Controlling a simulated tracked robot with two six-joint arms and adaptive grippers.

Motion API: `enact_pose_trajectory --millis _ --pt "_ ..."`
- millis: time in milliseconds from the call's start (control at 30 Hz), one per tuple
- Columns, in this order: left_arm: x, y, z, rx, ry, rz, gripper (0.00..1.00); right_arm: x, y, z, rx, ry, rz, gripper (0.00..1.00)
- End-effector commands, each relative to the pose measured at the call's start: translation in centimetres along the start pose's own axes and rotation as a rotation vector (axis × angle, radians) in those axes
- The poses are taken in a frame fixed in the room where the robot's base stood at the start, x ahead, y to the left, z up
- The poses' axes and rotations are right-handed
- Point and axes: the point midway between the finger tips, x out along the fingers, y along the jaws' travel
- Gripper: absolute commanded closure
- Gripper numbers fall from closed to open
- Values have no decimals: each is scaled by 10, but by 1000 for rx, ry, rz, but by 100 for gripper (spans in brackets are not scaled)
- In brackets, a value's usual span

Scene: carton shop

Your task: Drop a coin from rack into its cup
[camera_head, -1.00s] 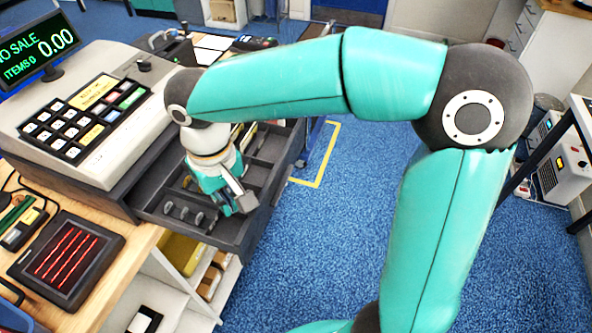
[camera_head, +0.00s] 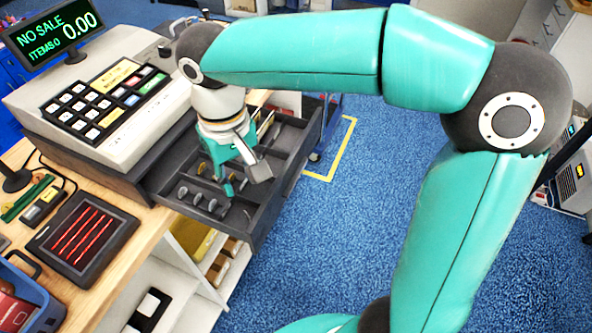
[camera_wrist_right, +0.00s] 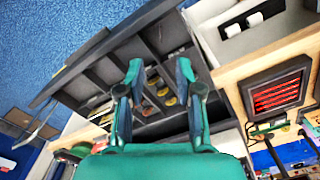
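The open dark cash drawer (camera_head: 262,226) sticks out below the register. A row of several upright coins (camera_head: 197,199) stands in a rack in its front left part. Walled compartments lie behind the rack, and I cannot tell which one is the coin's cup. My right gripper (camera_head: 246,182) points down over the drawer, just behind and right of the coin row. In the wrist view its two fingers (camera_wrist_right: 159,70) are spread, with gold coins (camera_wrist_right: 160,90) seen beyond the gap and nothing held. My left gripper is not in view.
The register (camera_head: 110,105) with its keypad stands behind and left of the drawer. A tablet with red lines (camera_head: 82,238) and a blue bin (camera_head: 25,295) are on the wooden counter. Open blue floor lies right of the drawer.

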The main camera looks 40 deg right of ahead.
Motion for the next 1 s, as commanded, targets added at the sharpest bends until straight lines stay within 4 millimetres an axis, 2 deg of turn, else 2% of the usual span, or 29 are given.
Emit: enact_pose_trajectory --millis 33,200,400,567,1000 --pt "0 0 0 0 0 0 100 -12 0 -1 1 5 -3 65" --pt "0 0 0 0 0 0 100 -46 -1 -2 0 3 -3 65" --pt "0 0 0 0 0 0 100 -72 0 -2 1 1 -2 65" --pt "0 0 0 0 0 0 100 -80 0 -2 1 -1 -1 65" --pt "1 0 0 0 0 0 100 -80 0 -2 0 -1 -1 65"
